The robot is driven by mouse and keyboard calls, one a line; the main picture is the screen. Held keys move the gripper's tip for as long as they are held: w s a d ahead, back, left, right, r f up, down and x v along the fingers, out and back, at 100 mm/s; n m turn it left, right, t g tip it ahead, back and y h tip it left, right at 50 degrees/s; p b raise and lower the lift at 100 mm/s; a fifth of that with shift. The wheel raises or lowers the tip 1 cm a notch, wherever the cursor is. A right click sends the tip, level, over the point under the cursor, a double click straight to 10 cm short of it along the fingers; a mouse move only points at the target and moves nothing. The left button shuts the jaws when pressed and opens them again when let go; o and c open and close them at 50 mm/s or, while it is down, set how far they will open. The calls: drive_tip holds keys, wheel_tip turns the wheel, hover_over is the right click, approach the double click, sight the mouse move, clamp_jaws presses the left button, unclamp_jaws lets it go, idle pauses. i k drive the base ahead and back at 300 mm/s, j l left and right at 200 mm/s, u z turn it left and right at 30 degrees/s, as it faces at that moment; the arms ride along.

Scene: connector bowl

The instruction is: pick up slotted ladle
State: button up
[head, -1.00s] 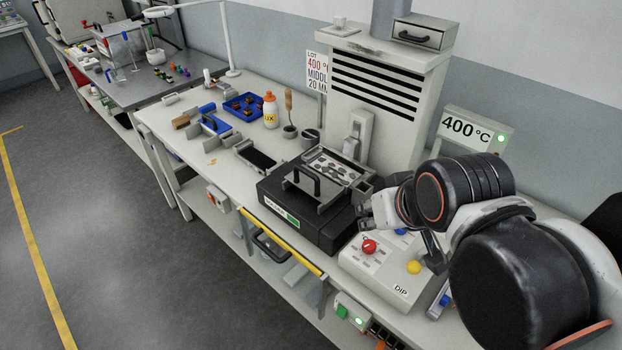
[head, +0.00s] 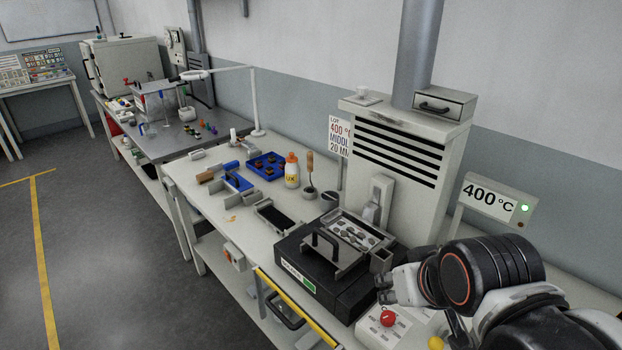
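A tool with an upright wooden handle (head: 309,163) stands in a small dark holder on the white bench, right of the white bottle with the orange cap. It may be the slotted ladle, but its lower end is too small to tell. My gripper (head: 384,288) is at the lower right, beside the right side of the black solder pot (head: 319,283), well apart from the wooden-handled tool. Its fingers are small and seen from the side, so I cannot tell whether they are open. No held object shows.
A grey tray with a black handle (head: 347,238) sits on the pot. A dark rectangular dish (head: 278,217), blue tray (head: 268,167) and bottle (head: 292,172) stand farther left. The vented hood (head: 400,140) rises behind. A control box with a red knob (head: 388,318) lies below my gripper.

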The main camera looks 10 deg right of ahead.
sight(310, 156)
drive_tip(key=i+j, duration=0.15)
drive_tip(key=j, duration=0.25)
drive_tip(key=i+j+z, duration=0.1)
drive_tip(key=j, duration=0.3)
drive_tip(key=i+j+z, duration=0.1)
drive_tip(key=j, duration=0.3)
drive_tip(key=i+j, duration=0.15)
drive_tip(key=j, duration=0.3)
drive_tip(key=i+j+z, duration=0.1)
drive_tip(key=j, duration=0.3)
drive_tip(key=i+j, duration=0.1)
drive_tip(key=j, duration=0.35)
drive_tip(key=i+j+z, duration=0.15)
drive_tip(key=i, duration=0.25)
drive_tip(key=i+j+z, duration=0.15)
drive_tip(key=i, duration=0.25)
drive_tip(key=i+l, duration=0.1)
drive_tip(key=i, duration=0.3)
drive_tip(key=l+z, duration=0.05)
